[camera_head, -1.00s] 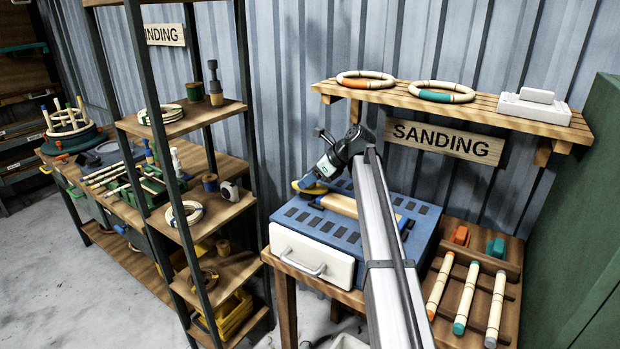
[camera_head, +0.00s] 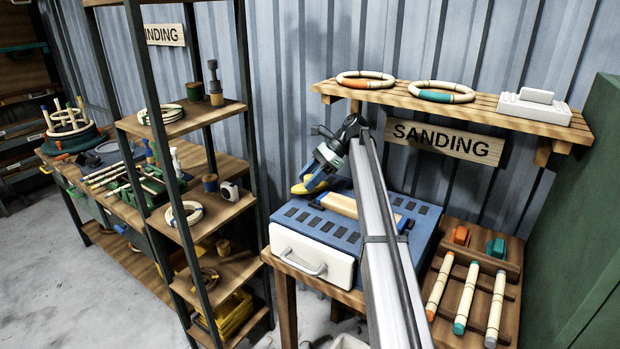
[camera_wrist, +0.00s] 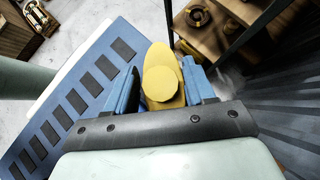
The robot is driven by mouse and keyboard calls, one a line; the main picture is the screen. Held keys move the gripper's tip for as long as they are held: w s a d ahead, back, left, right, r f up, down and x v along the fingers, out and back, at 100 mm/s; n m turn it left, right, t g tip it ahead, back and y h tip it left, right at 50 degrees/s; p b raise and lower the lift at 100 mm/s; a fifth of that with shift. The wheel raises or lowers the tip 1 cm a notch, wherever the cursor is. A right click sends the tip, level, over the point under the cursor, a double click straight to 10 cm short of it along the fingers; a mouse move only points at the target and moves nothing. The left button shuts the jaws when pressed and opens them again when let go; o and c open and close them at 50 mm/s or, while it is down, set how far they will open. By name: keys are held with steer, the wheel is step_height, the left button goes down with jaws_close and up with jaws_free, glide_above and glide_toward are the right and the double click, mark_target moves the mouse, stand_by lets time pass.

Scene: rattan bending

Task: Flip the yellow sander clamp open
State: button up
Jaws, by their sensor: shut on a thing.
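The yellow sander clamp (camera_wrist: 161,78) shows in the wrist view between the two blue fingers of my gripper (camera_wrist: 162,95). It is a rounded yellow lever with a round knob-like end toward the camera. In the head view the clamp (camera_head: 304,187) is at the back left corner of the blue sander (camera_head: 300,218). My gripper (camera_head: 318,178) is shut on it there. The arm partly hides the sander's right side. The clamp's hinge is not clear in either view.
A wooden shelf (camera_head: 470,100) with rings and a white block is above the sander. A metal-framed rack (camera_head: 240,205) stands to the left. A wooden rack (camera_head: 455,320) with several capped rattan poles is at the right.

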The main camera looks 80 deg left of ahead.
stand_by(0.4)
steer(key=o, duration=0.8)
steer(key=shift+c, duration=0.2)
steer(key=shift+r, duration=0.1)
steer(key=v, duration=0.7)
steer(key=shift+w+a+r, duration=0.1)
steer(key=shift+w+r, duration=0.05)
